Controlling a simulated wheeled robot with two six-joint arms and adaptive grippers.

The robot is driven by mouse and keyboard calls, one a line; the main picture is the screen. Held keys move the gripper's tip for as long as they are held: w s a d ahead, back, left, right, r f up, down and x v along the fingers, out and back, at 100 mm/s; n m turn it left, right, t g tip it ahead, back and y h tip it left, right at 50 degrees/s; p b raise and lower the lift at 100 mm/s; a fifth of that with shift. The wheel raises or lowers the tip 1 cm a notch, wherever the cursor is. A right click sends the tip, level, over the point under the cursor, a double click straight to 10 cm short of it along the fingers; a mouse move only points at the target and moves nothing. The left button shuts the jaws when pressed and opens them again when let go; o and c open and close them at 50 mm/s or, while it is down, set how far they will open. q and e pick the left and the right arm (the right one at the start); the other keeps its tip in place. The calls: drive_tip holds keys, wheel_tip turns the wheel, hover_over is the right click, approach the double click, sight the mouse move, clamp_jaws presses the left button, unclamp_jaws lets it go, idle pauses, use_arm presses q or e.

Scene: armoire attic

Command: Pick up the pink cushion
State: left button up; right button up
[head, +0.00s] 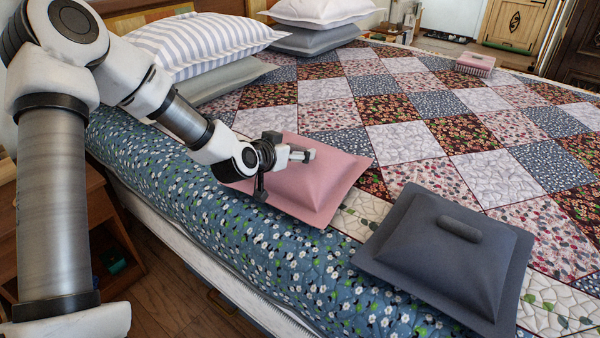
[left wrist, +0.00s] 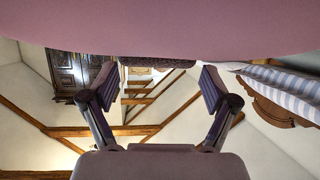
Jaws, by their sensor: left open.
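The pink cushion (head: 325,185) lies on the patchwork bed near its blue flowered edge, left of a dark grey cushion. In the left wrist view the pink cushion (left wrist: 160,28) fills the top of the picture as a broad pink band. My left gripper (head: 285,168) is at the cushion's left, near side, and hides part of it. In the left wrist view both fingers of the left gripper (left wrist: 157,88) are spread apart, with nothing gripped between them. I cannot tell whether they touch the cushion. My right gripper is not in view.
The dark grey cushion (head: 440,265) lies close on the right, with a small grey roll (head: 458,229) on top. A striped pillow (head: 200,42) on a grey pillow (head: 222,80) lies behind my left arm. A pink box-like item (head: 475,64) sits far back. The middle of the bed is clear.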

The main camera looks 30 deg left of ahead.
use_arm(q)
drive_tip(key=shift+d+x, duration=0.25)
drive_tip(key=shift+x, duration=0.75)
drive_tip(key=shift+s+a, duration=0.15)
drive_tip(key=shift+c, duration=0.3)
clamp_jaws()
drive_tip(key=shift+r, duration=0.15)
